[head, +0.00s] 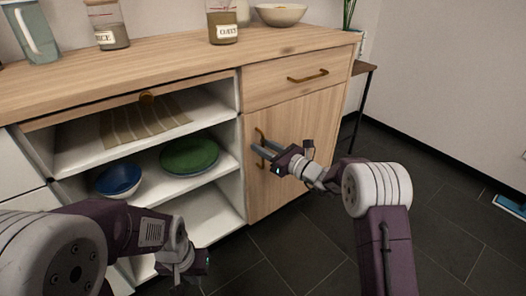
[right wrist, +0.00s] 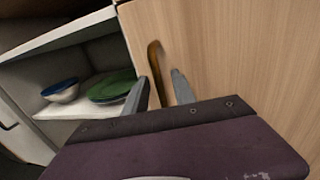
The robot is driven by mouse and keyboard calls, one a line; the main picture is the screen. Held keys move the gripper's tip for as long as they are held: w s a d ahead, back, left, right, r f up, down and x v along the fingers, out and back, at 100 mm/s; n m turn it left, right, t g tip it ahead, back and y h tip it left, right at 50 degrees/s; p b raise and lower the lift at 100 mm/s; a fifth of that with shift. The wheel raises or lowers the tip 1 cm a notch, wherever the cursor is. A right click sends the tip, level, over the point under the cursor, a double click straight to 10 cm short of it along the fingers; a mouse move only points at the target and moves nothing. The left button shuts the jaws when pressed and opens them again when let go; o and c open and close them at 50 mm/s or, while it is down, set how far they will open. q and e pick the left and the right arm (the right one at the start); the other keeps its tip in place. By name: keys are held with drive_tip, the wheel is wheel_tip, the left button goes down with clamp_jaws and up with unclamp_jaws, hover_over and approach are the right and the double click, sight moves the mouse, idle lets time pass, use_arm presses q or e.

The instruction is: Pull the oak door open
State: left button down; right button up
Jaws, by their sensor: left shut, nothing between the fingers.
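The oak door (head: 284,186) is the light wood panel below the drawer at the cabinet's right end; it looks closed. Its upright brass handle (head: 259,134) is near the door's left edge and also shows in the right wrist view (right wrist: 156,62). My right gripper (head: 262,149) is at the handle, with its fingers open. In the right wrist view its fingertips (right wrist: 161,84) stand apart on either side of the handle's lower part; I cannot tell if they touch it. My left gripper (head: 198,266) is low in front of the shelves, shut and empty.
Open shelves left of the door hold a green plate (head: 190,155) and a blue bowl (head: 118,180). A drawer (head: 290,80) with a brass handle is above the door. Jars and a bowl (head: 281,14) stand on top.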

clamp_jaws()
idle(1.4)
